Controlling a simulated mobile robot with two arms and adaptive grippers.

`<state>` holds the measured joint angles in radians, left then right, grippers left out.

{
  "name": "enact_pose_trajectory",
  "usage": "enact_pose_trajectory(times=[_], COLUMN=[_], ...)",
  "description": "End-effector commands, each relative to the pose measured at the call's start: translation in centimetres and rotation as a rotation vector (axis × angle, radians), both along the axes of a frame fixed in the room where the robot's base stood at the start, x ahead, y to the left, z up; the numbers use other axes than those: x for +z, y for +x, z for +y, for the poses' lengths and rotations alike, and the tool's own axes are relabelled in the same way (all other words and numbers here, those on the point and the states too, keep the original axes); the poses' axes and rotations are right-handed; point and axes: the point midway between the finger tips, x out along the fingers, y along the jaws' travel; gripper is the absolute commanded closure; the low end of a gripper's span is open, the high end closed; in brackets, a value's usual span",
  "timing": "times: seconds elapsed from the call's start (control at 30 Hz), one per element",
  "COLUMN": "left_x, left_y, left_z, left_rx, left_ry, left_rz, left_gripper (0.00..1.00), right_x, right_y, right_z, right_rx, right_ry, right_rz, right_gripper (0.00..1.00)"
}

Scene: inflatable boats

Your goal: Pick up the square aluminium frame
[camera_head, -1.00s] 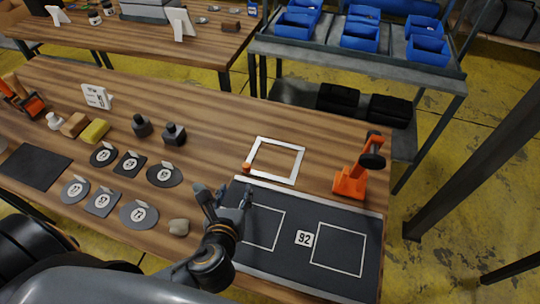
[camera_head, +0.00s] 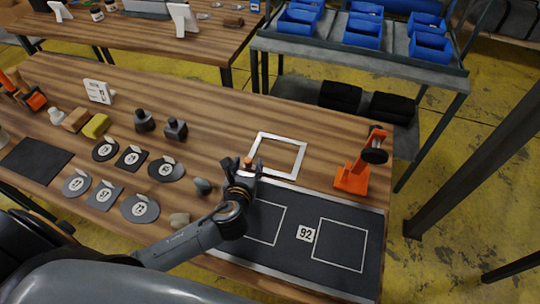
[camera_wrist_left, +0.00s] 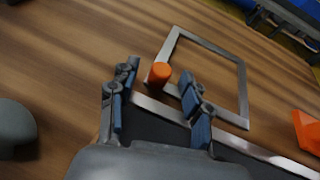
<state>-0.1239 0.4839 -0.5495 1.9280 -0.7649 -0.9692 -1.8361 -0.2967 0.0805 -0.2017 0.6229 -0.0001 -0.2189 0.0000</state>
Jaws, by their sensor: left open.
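The square aluminium frame (camera_head: 299,158) lies flat on the wooden table, just behind the black mat. It also shows in the left wrist view (camera_wrist_left: 243,90), with a small orange cylinder (camera_wrist_left: 160,73) at its near left corner. In the head view the orange piece (camera_head: 248,162) shows beside my gripper. My left gripper (camera_head: 242,168) is at the frame's near left corner, open and empty. In the wrist view its fingers (camera_wrist_left: 155,95) stand apart, with the orange cylinder and the frame's corner beyond and between them. I cannot tell any contact. My right gripper is not in view.
The black mat (camera_head: 338,276) with white squares and a "92" label lies in front. An orange clamp-like tool (camera_head: 352,178) stands to the right. Numbered dark plates (camera_head: 139,208) and small blocks lie to the left.

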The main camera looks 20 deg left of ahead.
Motion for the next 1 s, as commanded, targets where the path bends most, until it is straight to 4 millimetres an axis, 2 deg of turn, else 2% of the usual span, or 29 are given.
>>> enact_pose_trajectory(times=[0.13, 0.4, 0.63, 1.0], left_x=[-0.5, -0.7, -0.7, -0.5], left_y=[1.6, 1.8, 1.7, 1.8], left_z=[0.5, 0.6, 0.5, 0.5], left_rx=[0.001, 0.000, 0.000, 0.000], left_ry=[0.001, 0.000, 0.000, 0.000], left_rz=[-0.002, -0.001, -0.001, -0.002], left_gripper=[0.52, 0.52, 0.98, 1.00], right_x=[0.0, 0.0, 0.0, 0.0], right_y=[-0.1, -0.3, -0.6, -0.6], right_z=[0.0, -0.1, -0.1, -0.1], right_rx=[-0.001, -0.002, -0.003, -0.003], right_ry=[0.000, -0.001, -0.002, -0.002], right_rz=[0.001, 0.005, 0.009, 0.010], right_gripper=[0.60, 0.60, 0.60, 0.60])
